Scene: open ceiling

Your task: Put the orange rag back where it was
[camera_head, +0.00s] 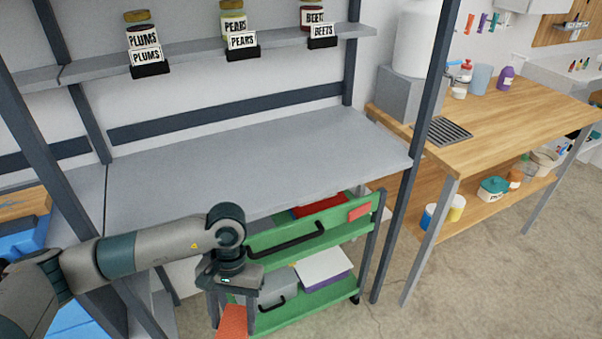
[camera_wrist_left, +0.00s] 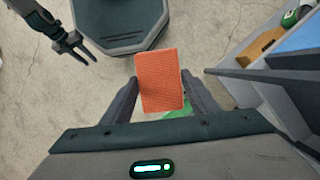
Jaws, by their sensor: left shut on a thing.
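The orange rag (camera_head: 233,321) hangs below my left gripper (camera_head: 232,290) at the bottom of the head view, partly cut off by the frame edge. In the left wrist view the rag (camera_wrist_left: 160,82) is a flat, textured orange piece between the two fingers of my left gripper (camera_wrist_left: 165,95), which is shut on it. The gripper is in front of the left end of the green cart (camera_head: 335,288). My right gripper (camera_wrist_left: 75,48) shows at the top left of the left wrist view, its fingers apart and empty.
A grey workbench (camera_head: 250,160) stands behind my left arm, with a bare top. The cart holds a grey box (camera_head: 277,288) and a white-topped item (camera_head: 322,264); a small red-orange piece (camera_head: 359,212) is at its upper right. Open floor (camera_head: 350,322) lies in front.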

